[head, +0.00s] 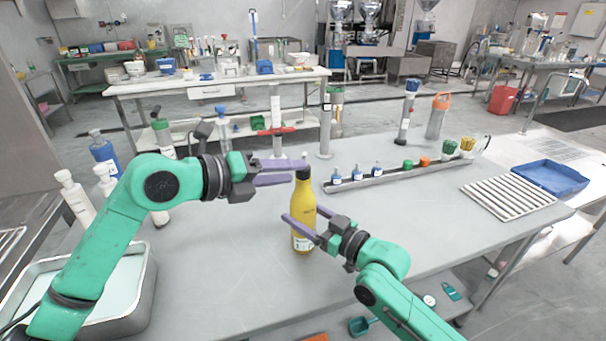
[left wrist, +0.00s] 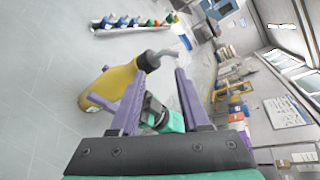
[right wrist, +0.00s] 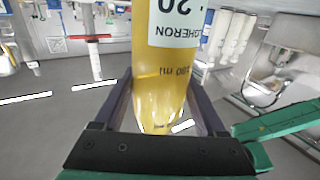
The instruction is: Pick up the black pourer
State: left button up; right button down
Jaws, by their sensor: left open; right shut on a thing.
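The black pourer (head: 302,174) sits on top of an upright yellow bottle (head: 303,202). In the left wrist view the pourer (left wrist: 148,61) shows with its thin grey spout (left wrist: 168,54). My left gripper (head: 307,169) is open at the height of the pourer. Its fingertips (left wrist: 158,73) lie on either side of the pourer, and I cannot tell whether they touch it. My right gripper (head: 300,219) is shut on the bottle's body, which shows between its fingers in the right wrist view (right wrist: 160,85).
A long rack (head: 395,174) with small bottles and green and orange caps stands behind the bottle. A ridged tray (head: 510,193) and blue bin (head: 550,177) lie right. A metal basin (head: 140,300) and several bottles stand left. The front middle of the table is clear.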

pick_arm(q)
jog(key=w+d+m+t, duration=0.5)
jog(key=w+m, duration=0.1)
jog(key=m, duration=0.6)
jog(key=shift+w+d+f, duration=0.15)
jog(key=shift+w+f, duration=0.05)
jog(key=shift+w, duration=0.1)
grip_shut()
